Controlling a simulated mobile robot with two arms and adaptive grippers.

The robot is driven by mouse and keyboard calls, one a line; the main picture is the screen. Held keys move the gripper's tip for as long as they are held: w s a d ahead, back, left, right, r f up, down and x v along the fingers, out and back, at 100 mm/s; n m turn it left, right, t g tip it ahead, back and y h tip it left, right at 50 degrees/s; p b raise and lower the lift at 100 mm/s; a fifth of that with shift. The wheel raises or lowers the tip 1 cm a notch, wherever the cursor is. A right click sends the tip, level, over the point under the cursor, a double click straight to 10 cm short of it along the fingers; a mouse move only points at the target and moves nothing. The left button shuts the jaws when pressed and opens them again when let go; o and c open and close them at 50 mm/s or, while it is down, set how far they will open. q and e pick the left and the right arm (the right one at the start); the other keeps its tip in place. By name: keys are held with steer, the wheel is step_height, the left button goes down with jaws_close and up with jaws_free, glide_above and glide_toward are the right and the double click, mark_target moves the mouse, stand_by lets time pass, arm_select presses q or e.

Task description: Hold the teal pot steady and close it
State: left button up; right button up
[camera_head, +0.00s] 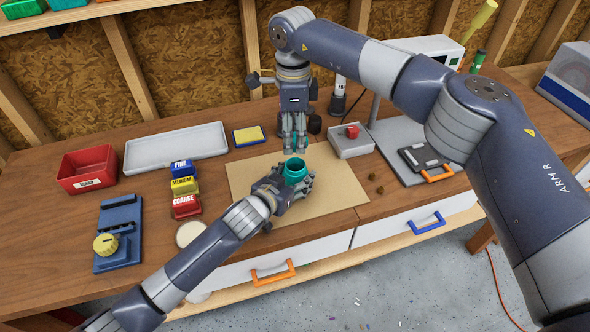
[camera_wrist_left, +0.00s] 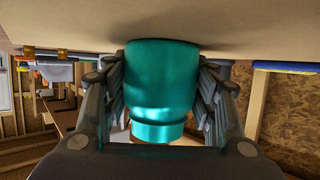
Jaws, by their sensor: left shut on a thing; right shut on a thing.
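The teal pot (camera_head: 294,172) stands upright on the tan mat (camera_head: 248,178), its round mouth open at the top. My left gripper (camera_head: 287,186) is shut around its side; in the left wrist view, which is upside down, the pot (camera_wrist_left: 160,85) sits between both fingers (camera_wrist_left: 160,100). My right gripper (camera_head: 294,148) points down just behind and above the pot. It is shut on a small teal piece (camera_head: 294,146), apparently the lid, mostly hidden by the fingers. A gap between this piece and the pot is hard to judge.
A grey box with a red button (camera_head: 351,146) stands right of the mat. A yellow sponge-like pad (camera_head: 249,135) and a grey tray (camera_head: 178,147) lie left. Labelled blocks (camera_head: 184,187), a red bin (camera_head: 87,169) and a blue tool (camera_head: 118,232) stand further left. Two small brown bits (camera_head: 373,177) lie at right.

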glide_above(295, 175)
steer(key=w, duration=0.3)
steer(key=shift+s+a+f, duration=0.1)
steer(key=shift+s+f, duration=0.05)
steer(key=shift+f, duration=1.05)
steer(key=shift+s+a+f, duration=0.1)
steer(key=shift+f, duration=1.05)
steer(key=shift+f, duration=0.1)
steer(key=shift+f, duration=0.8)
steer(key=shift+f, duration=0.55)
